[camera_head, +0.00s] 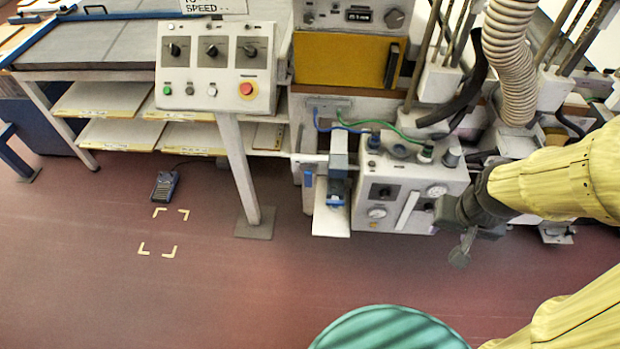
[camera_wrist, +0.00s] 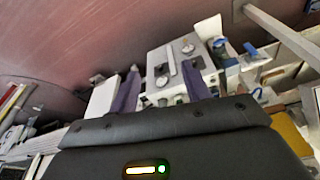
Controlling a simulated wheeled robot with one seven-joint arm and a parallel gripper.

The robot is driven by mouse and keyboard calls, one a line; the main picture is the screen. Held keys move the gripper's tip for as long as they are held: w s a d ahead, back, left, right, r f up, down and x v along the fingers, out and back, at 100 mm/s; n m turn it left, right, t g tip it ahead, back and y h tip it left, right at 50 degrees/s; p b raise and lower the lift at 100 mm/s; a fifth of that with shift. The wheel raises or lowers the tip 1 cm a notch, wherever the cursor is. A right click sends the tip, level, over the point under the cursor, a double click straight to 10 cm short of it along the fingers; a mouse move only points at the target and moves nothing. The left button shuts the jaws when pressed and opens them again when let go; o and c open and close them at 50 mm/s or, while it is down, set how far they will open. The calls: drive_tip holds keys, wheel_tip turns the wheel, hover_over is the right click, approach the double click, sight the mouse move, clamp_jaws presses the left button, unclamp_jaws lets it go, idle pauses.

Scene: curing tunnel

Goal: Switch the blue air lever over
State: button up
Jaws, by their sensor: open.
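A blue lever (camera_head: 308,182) hangs straight down from a short pale pipe, at the left of the grey gauge box (camera_head: 398,195) in the head view. A small blue part at the right in the wrist view (camera_wrist: 249,47) may be the same lever; I cannot be sure. My gripper (camera_head: 464,243) is at the right of the gauge box in the head view, apart from the lever. In the wrist view its two purple-looking fingers (camera_wrist: 160,88) stand wide apart with nothing held. The gauge box also shows beyond them in the wrist view (camera_wrist: 172,66).
A bracket with a white tray (camera_head: 331,222) stands between lever and gauge box. A control panel (camera_head: 215,68) on a slanted post (camera_head: 242,170) is to the left. A ribbed hose (camera_head: 515,60) hangs above. A green round top (camera_head: 390,330) is in the foreground.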

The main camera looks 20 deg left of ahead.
sight(308, 180)
drive_tip(key=w+a+f+n+t+y+b, duration=0.2)
drive_tip(key=w+a+f+t+b, duration=0.2)
drive_tip(key=w+a+f+b, duration=0.6)
drive_tip(key=w+a+f+n+t+y+b, duration=0.2)
drive_tip(key=w+a+f+t+b, duration=0.3)
drive_tip(key=a+f+b, duration=0.55)
drive_tip(key=s+a+f+t+b, duration=0.1)
drive_tip(key=a+f+t+b, duration=0.2)
drive_tip(key=a+f+b, duration=0.4)
drive_tip(key=s+a+f+m+t+b, duration=0.1)
drive_tip(key=a+f+t+b, duration=0.1)
drive_tip(key=a+f+b, duration=0.5)
wheel_tip(308, 180, down, 2)
drive_tip(key=shift+s+a+f+t+b, duration=0.1)
drive_tip(key=shift+s+a+t+b, duration=0.2)
drive_tip(key=shift+a+t+b, duration=0.1)
drive_tip(key=b+x, duration=0.2)
drive_tip(key=x, duration=1.5)
drive_tip(key=shift+w+b, duration=0.2)
drive_tip(key=shift+b, duration=0.15)
drive_tip(key=shift+c, duration=0.5)
clamp_jaws()
